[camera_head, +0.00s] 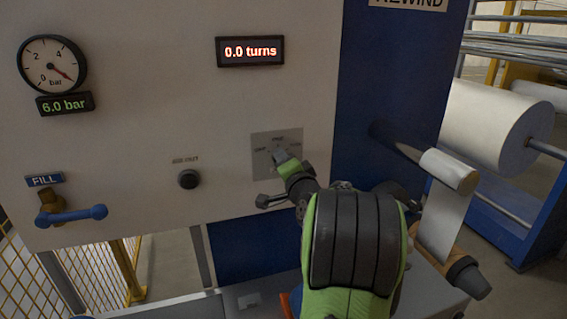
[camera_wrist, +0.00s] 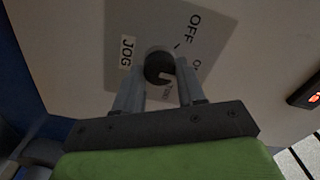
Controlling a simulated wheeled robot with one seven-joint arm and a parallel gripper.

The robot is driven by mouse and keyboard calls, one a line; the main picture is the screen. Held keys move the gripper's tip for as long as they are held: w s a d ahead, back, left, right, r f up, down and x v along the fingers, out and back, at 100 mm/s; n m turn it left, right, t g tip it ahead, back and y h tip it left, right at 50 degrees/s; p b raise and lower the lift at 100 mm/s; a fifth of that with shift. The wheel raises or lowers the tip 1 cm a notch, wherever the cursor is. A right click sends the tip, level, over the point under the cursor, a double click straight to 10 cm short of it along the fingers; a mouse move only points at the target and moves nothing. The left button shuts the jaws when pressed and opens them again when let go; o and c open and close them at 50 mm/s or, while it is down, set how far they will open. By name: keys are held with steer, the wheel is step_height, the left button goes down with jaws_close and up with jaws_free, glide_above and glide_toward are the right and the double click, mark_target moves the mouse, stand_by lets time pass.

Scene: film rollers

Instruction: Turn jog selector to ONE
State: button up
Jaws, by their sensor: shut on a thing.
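The jog selector is a dark round knob (camera_wrist: 156,62) on a grey label plate (camera_head: 262,143). In the wrist view the plate (camera_wrist: 165,22) reads JOG at left and OFF at upper right, with a partly covered label starting with O at right and another at the bottom. A short white mark shows on the knob's lower right part; the exact position it points to is hard to tell. My gripper (camera_wrist: 160,75) is shut on the knob, one finger on each side. In the head view my gripper (camera_head: 281,157) covers the knob.
A black air-out knob (camera_head: 188,179) sits left of the plate. Further left are a blue fill valve handle (camera_head: 72,215) and a gauge (camera_head: 52,65). A display (camera_head: 250,51) above reads 0.0 turns. A white film roll (camera_head: 490,120) is at right.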

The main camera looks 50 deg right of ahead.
steer(key=shift+f, duration=0.1)
steer(key=o, duration=1.1)
steer(key=shift+c, duration=0.2)
steer(key=b+v, duration=0.4)
steer(key=v, duration=1.1)
steer(key=shift+s+a, duration=0.15)
steer(key=shift+s, duration=0.25)
